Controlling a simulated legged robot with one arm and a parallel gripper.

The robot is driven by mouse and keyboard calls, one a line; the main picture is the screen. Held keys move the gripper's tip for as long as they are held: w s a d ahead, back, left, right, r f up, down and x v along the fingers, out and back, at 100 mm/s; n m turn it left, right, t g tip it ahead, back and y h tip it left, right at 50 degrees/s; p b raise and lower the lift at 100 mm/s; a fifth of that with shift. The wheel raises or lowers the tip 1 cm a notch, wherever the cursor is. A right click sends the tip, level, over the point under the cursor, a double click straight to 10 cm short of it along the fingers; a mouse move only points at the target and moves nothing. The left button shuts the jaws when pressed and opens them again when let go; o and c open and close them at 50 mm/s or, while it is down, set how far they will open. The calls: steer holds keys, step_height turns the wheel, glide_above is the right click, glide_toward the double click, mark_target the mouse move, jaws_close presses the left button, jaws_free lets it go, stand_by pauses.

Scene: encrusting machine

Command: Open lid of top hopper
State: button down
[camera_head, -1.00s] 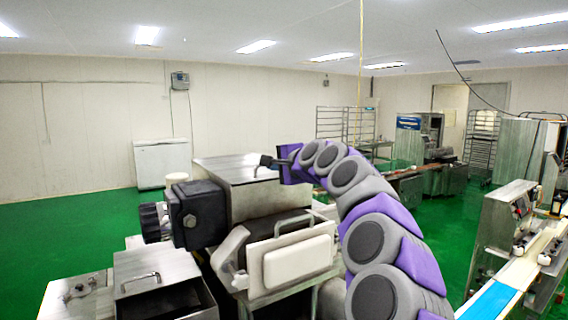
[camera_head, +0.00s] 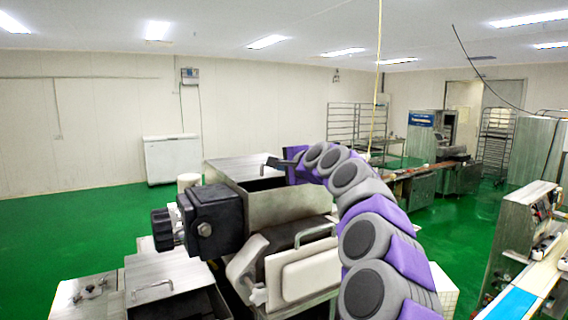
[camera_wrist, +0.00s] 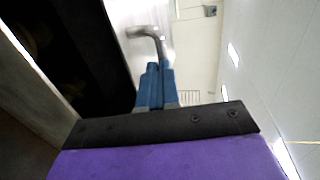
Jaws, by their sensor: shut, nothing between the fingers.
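The top hopper (camera_head: 290,207) is a grey metal box in the middle of the head view. In the wrist view the lid (camera_wrist: 138,12) is a pale metal sheet at the top, with a bent bar handle (camera_wrist: 148,32). The dark hopper inside fills the left. My gripper (camera_head: 272,161) is at the lid's right edge. In the wrist view its blue fingers (camera_wrist: 153,68) are shut and empty, their tips at the handle; whether they touch it is unclear.
A black motor box (camera_head: 209,220) sits left of the hopper. A white panel with a handle (camera_head: 310,275) is in front, and an open lower bin with a handled cover (camera_head: 152,285) is at front left. Green floor (camera_head: 60,225) is free at left.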

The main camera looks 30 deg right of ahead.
mark_target(272, 170)
steer(key=shift+w+d+r+p, duration=0.35)
steer(key=shift+w+d+p, duration=0.45)
steer(key=p+x, duration=0.1)
steer(key=x, duration=0.2)
steer(key=p+x, duration=0.1)
steer(key=shift+w+a+r+p, duration=0.25)
steer(key=shift+w+a+p, duration=0.05)
steer(key=shift+w+p, duration=0.05)
steer(key=shift+w+a+p, duration=0.1)
steer(key=shift+w+p, duration=0.25)
steer(key=shift+w, duration=0.05)
steer(key=shift+w+f, duration=0.1)
